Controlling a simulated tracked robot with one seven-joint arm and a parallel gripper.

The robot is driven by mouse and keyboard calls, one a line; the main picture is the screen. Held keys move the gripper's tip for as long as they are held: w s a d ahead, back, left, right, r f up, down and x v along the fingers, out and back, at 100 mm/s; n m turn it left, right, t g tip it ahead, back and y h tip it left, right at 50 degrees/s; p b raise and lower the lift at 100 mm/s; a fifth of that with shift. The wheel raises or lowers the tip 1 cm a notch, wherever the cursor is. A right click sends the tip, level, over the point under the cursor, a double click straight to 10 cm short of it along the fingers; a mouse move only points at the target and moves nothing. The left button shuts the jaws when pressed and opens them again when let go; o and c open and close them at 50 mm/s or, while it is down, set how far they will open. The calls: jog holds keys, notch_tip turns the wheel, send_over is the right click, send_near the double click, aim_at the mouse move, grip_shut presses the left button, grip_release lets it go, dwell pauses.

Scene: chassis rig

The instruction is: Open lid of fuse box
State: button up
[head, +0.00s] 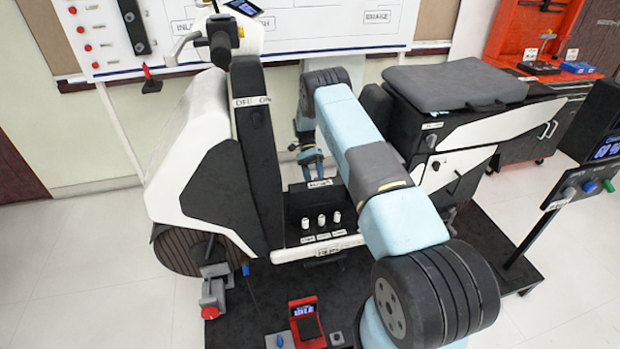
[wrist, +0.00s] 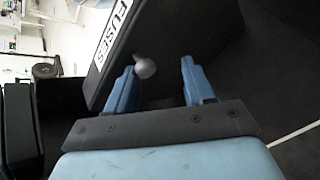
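The black fuse box lid, with a white FUSES label (wrist: 125,35), is at the top of the wrist view. A round grey knob (wrist: 145,68) sticks out from it. My gripper (wrist: 160,66) is open, its two blue fingers spread around the knob. The knob is nearer the left finger; I cannot tell whether they touch. In the head view my gripper (head: 312,160) points down just behind a small white label (head: 320,184) on the black fuse box area of the chassis. The lid appears closed, but my arm partly hides it there.
Several white knobs or fuses (head: 321,221) stand in front of the label. A tall black and white chassis section (head: 215,170) rises at left. A black and white cabinet (head: 470,120) with a grey pad stands at right. A red device (head: 306,322) lies at front.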

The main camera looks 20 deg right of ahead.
jog(key=shift+r, duration=0.1)
dwell(0.3)
jog(key=shift+d, duration=0.1)
jog(key=shift+w, duration=0.15)
jog(key=v, duration=0.7)
jog(key=shift+w+r, duration=0.1)
jog(key=shift+w, duration=0.05)
